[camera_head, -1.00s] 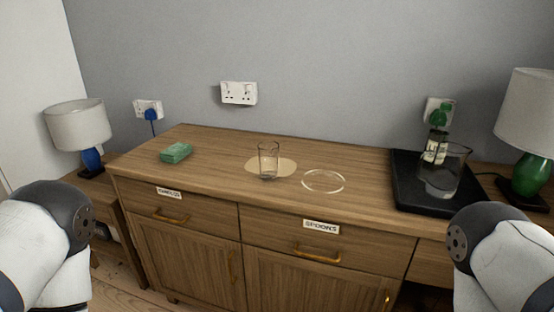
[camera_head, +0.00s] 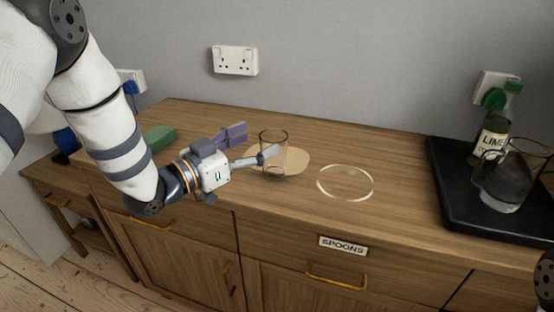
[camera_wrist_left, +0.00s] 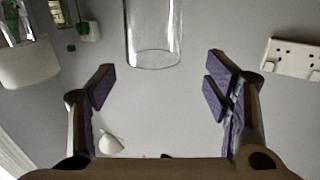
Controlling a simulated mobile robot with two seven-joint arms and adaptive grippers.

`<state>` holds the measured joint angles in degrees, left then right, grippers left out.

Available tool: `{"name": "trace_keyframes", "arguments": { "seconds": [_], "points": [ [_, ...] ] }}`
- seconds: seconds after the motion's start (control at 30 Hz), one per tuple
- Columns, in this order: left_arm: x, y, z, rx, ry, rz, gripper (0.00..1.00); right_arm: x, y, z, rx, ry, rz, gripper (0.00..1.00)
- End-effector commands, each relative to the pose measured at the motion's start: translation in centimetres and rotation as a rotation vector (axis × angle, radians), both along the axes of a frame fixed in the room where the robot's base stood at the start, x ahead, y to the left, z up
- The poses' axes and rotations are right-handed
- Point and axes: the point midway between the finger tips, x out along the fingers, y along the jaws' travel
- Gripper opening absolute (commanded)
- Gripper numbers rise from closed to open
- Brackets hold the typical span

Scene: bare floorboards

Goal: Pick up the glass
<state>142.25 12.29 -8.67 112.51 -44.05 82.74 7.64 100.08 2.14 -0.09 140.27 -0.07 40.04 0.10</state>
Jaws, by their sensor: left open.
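The clear, empty glass (camera_head: 272,162) stands upright on a round tan mat (camera_head: 298,160) on the wooden sideboard. My left gripper (camera_head: 252,145) is open and comes from the left, its fingers beside the glass. One fingertip overlaps the glass in the head view, and I cannot tell whether they touch. In the left wrist view the glass (camera_wrist_left: 153,35) appears upside down at the top, in line with the gap between the open purple-padded fingers (camera_wrist_left: 160,85) and apparently just beyond them. The gap is empty. My right gripper is out of view.
A clear round dish or coaster (camera_head: 345,182) lies right of the glass. A green block (camera_head: 160,138) lies behind my left arm. At right, a black tray (camera_head: 450,190) holds a lime bottle (camera_head: 492,138) and a glass jug (camera_head: 503,185). The wall is behind.

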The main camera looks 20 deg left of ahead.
Motion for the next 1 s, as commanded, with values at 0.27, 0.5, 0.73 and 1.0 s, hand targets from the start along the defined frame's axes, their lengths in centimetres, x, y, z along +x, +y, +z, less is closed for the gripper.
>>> {"name": "trace_keyframes", "arguments": {
  "seconds": [0.27, 0.5, 0.73, 1.0],
  "points": [
    [3.8, -2.9, -0.6, 0.001, 0.0, -0.001, 0.71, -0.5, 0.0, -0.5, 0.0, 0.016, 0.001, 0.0],
    [4.3, -3.2, -0.4, 0.0, 0.0, 0.002, 0.71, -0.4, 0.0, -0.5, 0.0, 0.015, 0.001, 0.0],
    [4.3, -3.2, -0.4, 0.001, 0.0, 0.001, 0.26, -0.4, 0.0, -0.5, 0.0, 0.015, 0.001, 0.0],
    [4.3, -3.1, -0.4, 0.0, -0.002, 0.002, 0.0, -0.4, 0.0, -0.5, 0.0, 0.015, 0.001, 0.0]
  ]
}}
